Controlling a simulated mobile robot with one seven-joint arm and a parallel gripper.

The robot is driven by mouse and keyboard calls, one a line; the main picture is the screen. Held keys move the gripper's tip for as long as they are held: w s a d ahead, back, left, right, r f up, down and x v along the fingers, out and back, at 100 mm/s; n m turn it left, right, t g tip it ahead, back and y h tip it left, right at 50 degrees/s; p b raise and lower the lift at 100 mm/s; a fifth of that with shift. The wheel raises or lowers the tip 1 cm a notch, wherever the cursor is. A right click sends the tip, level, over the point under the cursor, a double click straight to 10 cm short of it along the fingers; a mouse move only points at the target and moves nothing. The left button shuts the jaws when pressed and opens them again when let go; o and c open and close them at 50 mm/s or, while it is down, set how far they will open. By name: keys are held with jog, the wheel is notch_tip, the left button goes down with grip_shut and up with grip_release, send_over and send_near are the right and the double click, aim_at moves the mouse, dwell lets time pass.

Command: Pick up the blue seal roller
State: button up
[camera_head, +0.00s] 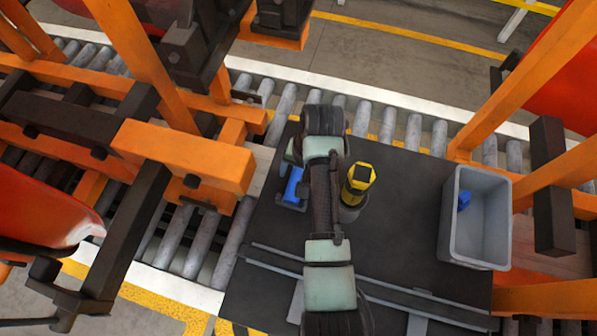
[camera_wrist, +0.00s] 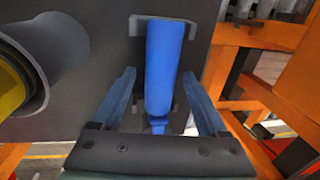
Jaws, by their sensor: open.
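The blue seal roller (camera_head: 292,188) lies on the dark table, left of my arm, which hides part of it in the head view. In the wrist view the roller (camera_wrist: 164,62) lies lengthwise between grey end brackets. My gripper (camera_wrist: 159,76) is open, with one finger on each side of the roller. A gap shows between each finger and the roller, so the jaws are not closed on it. The height of the fingertips over the table is hard to tell. In the head view my arm mostly hides the gripper.
A grey holder (camera_head: 350,211) with a yellow and black tool (camera_head: 358,182) stands close right of my arm. A grey bin (camera_head: 449,225) with a small blue item (camera_head: 464,199) stands at the table's right. Metal rails (camera_head: 400,291) cross the front. Orange frames (camera_head: 185,155) flank the table.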

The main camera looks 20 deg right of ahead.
aim_at(299, 173)
grip_shut()
jog(key=shift+r, duration=0.15)
dwell(0.4)
notch_tip(299, 173, up, 10)
jog(key=shift+f, duration=0.1)
dwell(0.3)
jog(key=c, duration=0.8)
grip_release()
grip_shut()
